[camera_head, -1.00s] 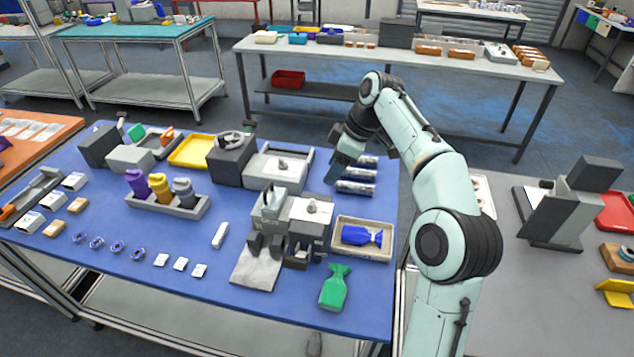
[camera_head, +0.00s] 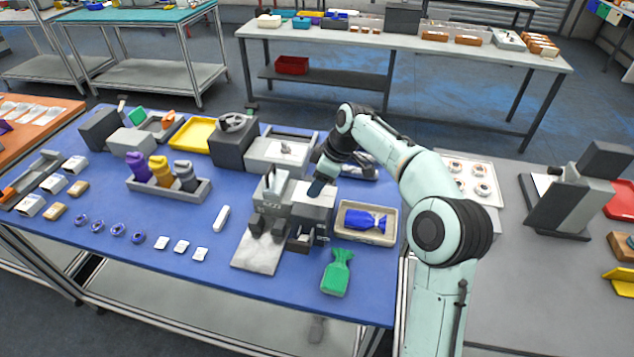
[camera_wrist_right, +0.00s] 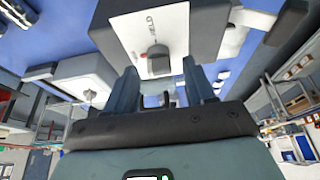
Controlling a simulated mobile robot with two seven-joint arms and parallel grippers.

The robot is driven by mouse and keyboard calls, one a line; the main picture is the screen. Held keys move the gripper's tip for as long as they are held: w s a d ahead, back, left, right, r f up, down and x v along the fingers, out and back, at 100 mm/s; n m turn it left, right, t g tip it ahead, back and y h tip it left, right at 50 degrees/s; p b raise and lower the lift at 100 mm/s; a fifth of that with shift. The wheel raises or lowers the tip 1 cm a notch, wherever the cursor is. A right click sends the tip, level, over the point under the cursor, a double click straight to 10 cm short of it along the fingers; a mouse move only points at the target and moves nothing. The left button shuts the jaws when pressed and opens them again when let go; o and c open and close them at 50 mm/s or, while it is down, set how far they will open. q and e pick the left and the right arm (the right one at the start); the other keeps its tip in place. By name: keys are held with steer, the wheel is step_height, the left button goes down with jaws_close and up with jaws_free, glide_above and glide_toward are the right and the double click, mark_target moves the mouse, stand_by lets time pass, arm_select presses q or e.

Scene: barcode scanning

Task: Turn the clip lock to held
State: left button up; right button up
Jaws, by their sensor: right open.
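The clip lock is a dark knob (camera_wrist_right: 158,58) on a white plate (camera_wrist_right: 185,25) in the right wrist view. The plate has partly readable lettering ending in "ELD", and a small red mark shows beside the knob. The plate sits on top of a grey clip machine (camera_head: 312,212) near the front of the blue table. My right gripper (camera_head: 318,187) is over this machine, its fingers pointing down and hiding the knob in the head view. In the wrist view its open fingers are on either side of the knob; I cannot tell whether they touch it. My left gripper is not in view.
A tray (camera_head: 391,239) with a blue bag (camera_head: 362,221) stands right of the machine. A green bag (camera_head: 337,273) lies in front. A similar grey unit (camera_head: 282,152) with a knob and a dark box (camera_head: 232,143) stand behind. A white stick (camera_head: 221,218) lies left.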

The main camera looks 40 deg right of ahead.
steer(key=shift+f, duration=0.15)
steer(key=shift+c, duration=0.3)
jaws_close()
